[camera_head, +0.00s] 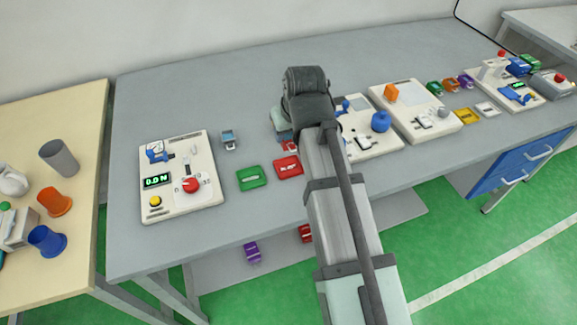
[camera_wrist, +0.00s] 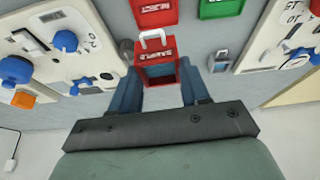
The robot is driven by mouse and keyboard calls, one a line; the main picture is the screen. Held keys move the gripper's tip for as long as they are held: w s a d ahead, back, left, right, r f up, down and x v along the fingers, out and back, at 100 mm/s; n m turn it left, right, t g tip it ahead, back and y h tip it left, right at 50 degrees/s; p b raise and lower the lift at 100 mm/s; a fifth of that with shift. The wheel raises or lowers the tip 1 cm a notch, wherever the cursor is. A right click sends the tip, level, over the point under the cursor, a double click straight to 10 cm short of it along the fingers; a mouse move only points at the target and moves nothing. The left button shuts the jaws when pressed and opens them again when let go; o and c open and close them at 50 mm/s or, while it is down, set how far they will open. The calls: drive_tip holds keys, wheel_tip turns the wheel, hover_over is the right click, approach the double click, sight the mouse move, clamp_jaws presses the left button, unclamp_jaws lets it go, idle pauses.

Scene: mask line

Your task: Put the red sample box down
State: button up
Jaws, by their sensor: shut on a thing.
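The red sample box (camera_wrist: 157,57), with a white handle and white lettering, sits between the two blue-grey fingers of my gripper (camera_wrist: 160,85) in the wrist view. My gripper is shut on it. In the head view only a small part of the red sample box (camera_head: 290,146) shows, beside my arm, which hides most of the fingers. The box is just behind the red reject tray (camera_head: 288,167), which also shows in the wrist view (camera_wrist: 152,12). I cannot tell whether the box touches the table.
A green tray (camera_head: 252,178) lies left of the red tray. A small blue-grey item (camera_head: 229,139) stands behind it. A white control panel (camera_head: 181,190) is on the left, and another panel (camera_head: 375,145) is right of my arm. The grey table (camera_head: 215,95) is clear at the back left.

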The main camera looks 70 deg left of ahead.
drive_tip(key=shift+a+f, duration=0.1)
drive_tip(key=shift+f, duration=4.85)
drive_tip(key=shift+f, duration=0.15)
drive_tip(key=o, duration=1.1)
drive_tip(key=shift+o, duration=0.2)
drive_tip(key=v, duration=1.2)
drive_tip(key=shift+w, duration=0.1)
